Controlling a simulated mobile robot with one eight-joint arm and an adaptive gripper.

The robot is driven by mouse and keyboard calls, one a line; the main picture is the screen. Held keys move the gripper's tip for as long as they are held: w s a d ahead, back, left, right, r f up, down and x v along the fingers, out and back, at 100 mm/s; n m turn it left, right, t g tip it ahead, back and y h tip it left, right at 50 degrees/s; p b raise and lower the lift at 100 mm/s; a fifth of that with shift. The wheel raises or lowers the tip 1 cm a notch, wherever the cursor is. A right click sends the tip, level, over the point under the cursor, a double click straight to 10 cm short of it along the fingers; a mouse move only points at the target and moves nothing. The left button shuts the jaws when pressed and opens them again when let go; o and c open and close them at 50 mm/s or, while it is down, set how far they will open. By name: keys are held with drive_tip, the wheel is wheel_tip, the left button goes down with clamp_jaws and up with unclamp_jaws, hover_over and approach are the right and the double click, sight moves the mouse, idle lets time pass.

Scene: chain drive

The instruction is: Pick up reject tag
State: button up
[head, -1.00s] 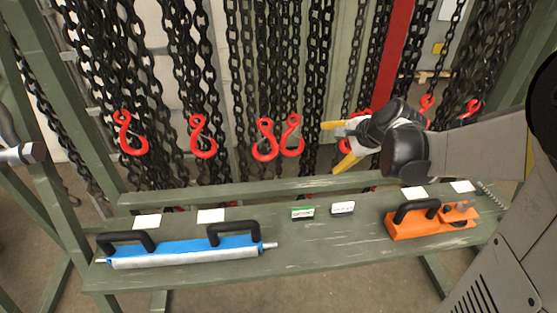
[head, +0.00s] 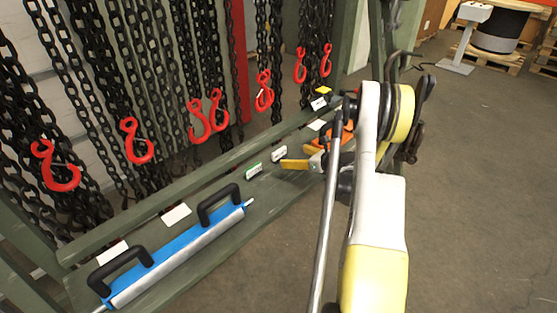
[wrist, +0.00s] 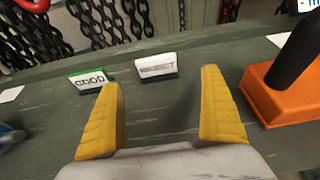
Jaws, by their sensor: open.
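The reject tag (wrist: 157,66) is a small white card in a dark base, standing upright on the green shelf, its print blurred. In the head view it is the white tag (head: 279,154) just left of my gripper (head: 301,158). In the wrist view my gripper (wrist: 160,84) is open and empty, its yellow fingers pointing toward the tag. The tag shows between the fingertips and beyond them, apparently untouched. A similar tag with a green top edge, reading GOOD (wrist: 88,80), stands to its left, in line with the left finger.
An orange tool (wrist: 285,95) with a black handle stands close to the right finger. A blue bar tool (head: 175,256) with two black handles lies on the green shelf (head: 215,240). Chains with red hooks (head: 203,118) hang behind. Bare shelf lies between the fingers and the tags.

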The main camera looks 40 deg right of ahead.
sight(280, 153)
drive_tip(key=b+x, duration=0.1)
drive_tip(key=x, duration=0.2)
drive_tip(key=shift+w+f, duration=0.25)
drive_tip(key=shift+w, duration=0.05)
drive_tip(key=b+x, duration=0.1)
drive_tip(key=x, duration=0.2)
drive_tip(key=b+x, duration=0.1)
drive_tip(key=x, duration=0.1)
drive_tip(key=shift+a+r+b, duration=0.15)
drive_tip(key=shift+a+b, duration=0.2)
drive_tip(key=shift+r, duration=0.15)
drive_tip(key=c, duration=1.3)
